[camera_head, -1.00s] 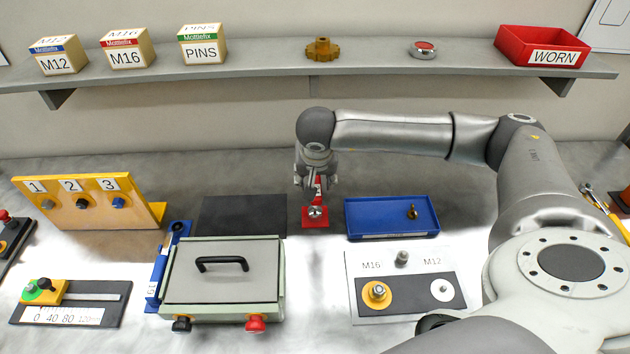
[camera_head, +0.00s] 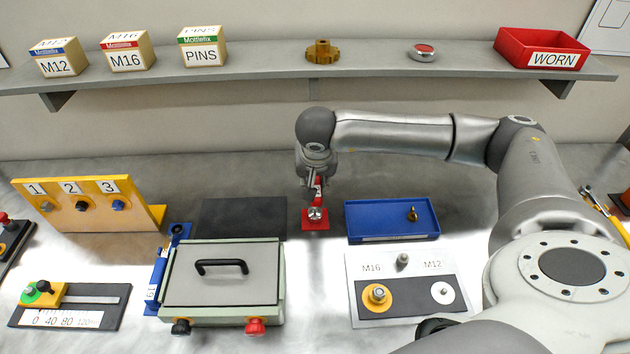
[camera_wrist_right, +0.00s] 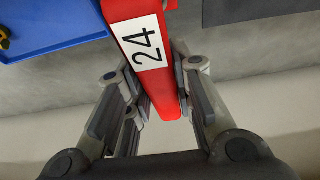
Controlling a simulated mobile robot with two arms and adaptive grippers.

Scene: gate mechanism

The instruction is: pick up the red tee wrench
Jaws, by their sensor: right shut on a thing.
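The red tee wrench (camera_head: 318,188) stands at the middle of the bench, behind a red square pad (camera_head: 307,224) or on it; I cannot tell which. A round metal part (camera_head: 315,213) shows at its lower end. My right gripper (camera_head: 313,180) reaches down from above and is shut on the wrench. In the right wrist view the red bar with the white "24" label (camera_wrist_right: 146,45) lies between the fingers of my right gripper (camera_wrist_right: 153,85). The wrench's far end is out of that view. My left gripper is not in view.
A blue tray (camera_head: 392,236) with a small brass part is right of the wrench, and a dark mat (camera_head: 243,216) is left. A lidded box (camera_head: 222,272) and a M16/M12 board (camera_head: 358,311) stand nearer. The shelf (camera_head: 250,71) runs behind.

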